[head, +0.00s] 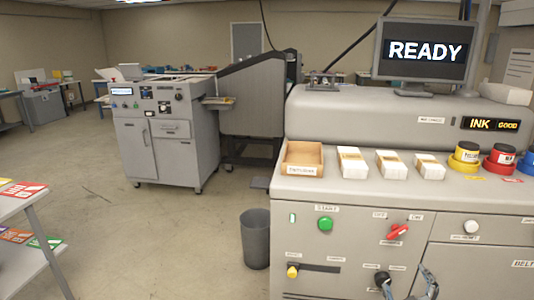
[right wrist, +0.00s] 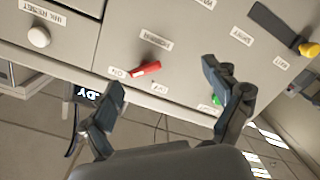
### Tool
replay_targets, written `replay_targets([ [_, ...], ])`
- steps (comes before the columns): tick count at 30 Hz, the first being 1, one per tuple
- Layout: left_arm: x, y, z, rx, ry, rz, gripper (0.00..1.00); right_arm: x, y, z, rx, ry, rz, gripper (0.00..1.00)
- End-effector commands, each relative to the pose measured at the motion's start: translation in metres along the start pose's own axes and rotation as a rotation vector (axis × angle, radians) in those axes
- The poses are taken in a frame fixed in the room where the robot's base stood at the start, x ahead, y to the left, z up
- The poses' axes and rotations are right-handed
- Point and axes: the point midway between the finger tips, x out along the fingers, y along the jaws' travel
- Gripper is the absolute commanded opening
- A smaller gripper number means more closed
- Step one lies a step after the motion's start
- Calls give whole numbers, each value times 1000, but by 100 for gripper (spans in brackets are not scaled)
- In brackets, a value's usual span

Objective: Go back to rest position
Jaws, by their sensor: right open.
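My right gripper (head: 406,279) is at the bottom edge of the head view, in front of the grey machine's front panel (head: 340,235). Its two fingers stand apart with nothing between them. In the right wrist view the open right gripper (right wrist: 164,80) faces the panel, which appears upside down. The red switch (right wrist: 146,68) shows between the fingers, apart from them. The same red switch (head: 398,231) is above the gripper in the head view. A black knob (head: 382,278) is close by the left finger. My left gripper is in neither view.
The machine top holds a wooden tray (head: 303,155), white card stacks (head: 354,163), ink tubs (head: 466,153) and a monitor reading READY (head: 424,50). A grey bin (head: 255,240) stands left of the machine. A table with coloured cards (head: 22,190) is at far left. Open floor lies between.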

Motion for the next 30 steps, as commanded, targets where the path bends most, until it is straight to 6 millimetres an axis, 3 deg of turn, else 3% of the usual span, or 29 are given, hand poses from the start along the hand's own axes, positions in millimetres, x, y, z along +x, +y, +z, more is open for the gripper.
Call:
replay_targets([
  [1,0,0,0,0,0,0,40,-1,-26,24,19,-47,-45,89],
  [4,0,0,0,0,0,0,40,-9,-80,74,61,-144,-139,89],
  [8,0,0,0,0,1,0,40,-35,-153,138,115,-279,-261,89],
  [14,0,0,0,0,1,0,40,-108,-256,229,184,-493,-429,89],
  [17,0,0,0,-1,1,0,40,-157,-300,268,212,-604,-507,89],
  [21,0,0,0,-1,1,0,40,-237,-353,318,241,-762,-606,89],
  [27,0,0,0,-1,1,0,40,-361,-403,370,261,-981,-722,89],
  [30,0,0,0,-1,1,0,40,-410,-414,386,263,-1064,-759,89],
])
